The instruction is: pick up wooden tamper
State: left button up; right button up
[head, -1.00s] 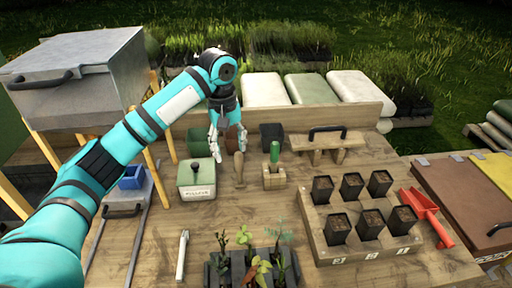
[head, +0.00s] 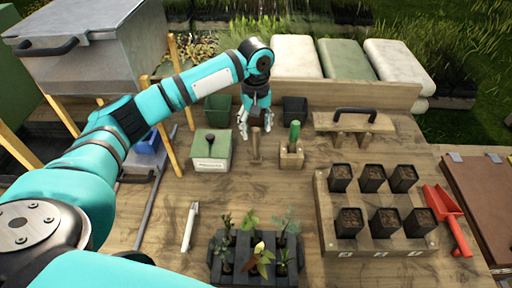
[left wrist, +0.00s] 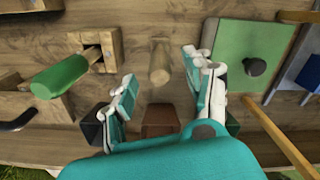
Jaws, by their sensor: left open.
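The wooden tamper (head: 256,146) stands upright on the bench in the head view, between the green lidded box and the wooden block with the green-handled tool. My left gripper (head: 256,131) is open and empty, just behind and above the tamper. In the left wrist view the tamper (left wrist: 159,62) shows between the open fingers of the left gripper (left wrist: 160,80), with a gap on both sides. No contact is visible. My right gripper is not in view.
The green box (head: 211,151) stands close to the left, and the green-handled tool (head: 294,134) in its wooden block (head: 291,158) to the right. Dark pots (head: 295,109) stand behind. A seedling tray (head: 230,277) is in front; the bench between is clear.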

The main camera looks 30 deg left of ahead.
aim_at(256, 141)
pick_arm(q)
jog(key=shift+f, duration=0.6)
jog(key=shift+f+p, duration=0.3)
notch_tip(256, 141, down, 4)
jog(key=shift+r+p, duration=0.15)
jog(key=shift+p, duration=0.5)
jog(key=shift+f, duration=0.5)
jog(key=shift+r, duration=0.1)
grip_shut()
